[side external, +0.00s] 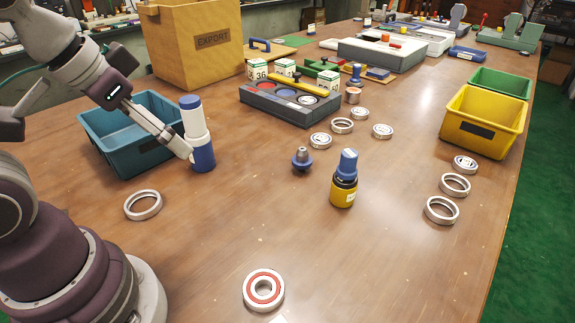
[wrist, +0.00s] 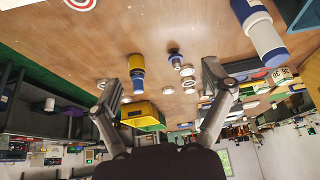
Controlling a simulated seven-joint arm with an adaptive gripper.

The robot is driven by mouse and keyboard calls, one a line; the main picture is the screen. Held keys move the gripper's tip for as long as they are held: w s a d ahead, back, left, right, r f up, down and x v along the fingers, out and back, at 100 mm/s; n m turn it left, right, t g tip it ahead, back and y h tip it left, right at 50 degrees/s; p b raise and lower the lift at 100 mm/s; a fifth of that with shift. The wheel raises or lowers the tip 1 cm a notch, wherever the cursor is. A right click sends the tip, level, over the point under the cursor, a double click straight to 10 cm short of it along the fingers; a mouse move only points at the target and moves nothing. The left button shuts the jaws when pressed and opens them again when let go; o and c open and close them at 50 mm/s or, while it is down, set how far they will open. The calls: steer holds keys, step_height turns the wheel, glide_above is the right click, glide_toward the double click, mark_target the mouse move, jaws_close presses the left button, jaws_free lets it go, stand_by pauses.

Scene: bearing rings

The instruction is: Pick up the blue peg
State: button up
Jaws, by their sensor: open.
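A small blue peg-like part with a grey tip (side external: 302,159) stands on the brown table near the middle of the side view. It also shows in the wrist view (wrist: 175,58), between and beyond my fingers. A similar small blue piece (side external: 356,74) stands farther back, beside the grey tray; I cannot tell for sure which one is the blue peg. My gripper (side external: 188,152) is open and empty, left of the nearer part and apart from it. Its two spread fingers show in the wrist view (wrist: 161,76).
A tall blue-and-white bottle (side external: 197,130) stands close to my gripper. A yellow bottle with blue top (side external: 344,180) stands right of the nearer blue part. Several bearing rings (side external: 440,211) lie around. A teal bin (side external: 125,140) and yellow bin (side external: 485,120) flank the table. The front middle is mostly clear.

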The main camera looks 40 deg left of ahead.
steer(key=n+y, duration=0.2)
steer(key=n, duration=0.2)
glide_above(301, 153)
steer(key=s+d, duration=0.2)
steer(key=s, duration=0.2)
step_height(301, 153, down, 11)
steer(key=x, duration=1)
steer(key=shift+w+a+f, duration=0.1)
steer(key=shift+a+f, duration=0.05)
steer(key=shift+a, duration=0.15)
steer(key=shift+c, duration=0.4)
steer(key=c, duration=1.2)
steer(key=shift+c, duration=0.3)
